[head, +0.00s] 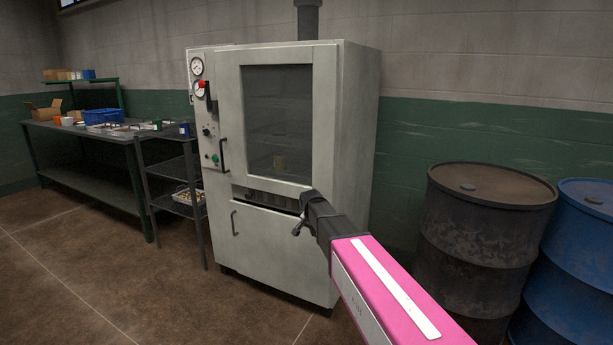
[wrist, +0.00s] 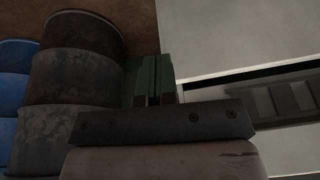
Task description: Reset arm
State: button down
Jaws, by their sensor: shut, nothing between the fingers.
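My gripper (head: 298,230) is at the end of my pink arm, in front of the pale grey oven cabinet in the head view. It is small and dark there, near the gap below the oven's upper door. In the wrist view, the two greenish fingers (wrist: 153,78) lie side by side, shut with nothing between them. The oven cabinet (head: 355,130) also fills the right side of the wrist view (wrist: 230,40). I cannot tell whether the gripper touches the cabinet.
A dark drum (head: 475,240) and a blue drum (head: 580,260) stand to the right. At the left are a shelf cart (head: 172,168) and a green workbench (head: 95,185) with a blue crate (head: 103,117) and boxes. The floor (head: 90,280) at the front left is clear.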

jog(key=s+d+f+n+g, duration=0.1)
jog(key=s+d+f+n, duration=0.1)
jog(key=s+d, duration=0.3)
jog(key=s+d+f+n+g+y, duration=0.1)
jog(key=s+d+f, duration=0.3)
jog(key=s, duration=0.9)
jog(key=s+d+f+n+g, duration=0.1)
jog(key=s+d+f+n, duration=0.2)
jog(key=s+d, duration=0.3)
jog(key=s+f, duration=0.1)
jog(key=s, duration=0.3)
jog(key=shift+d+n, duration=0.15)
jog(key=shift+n, duration=0.15)
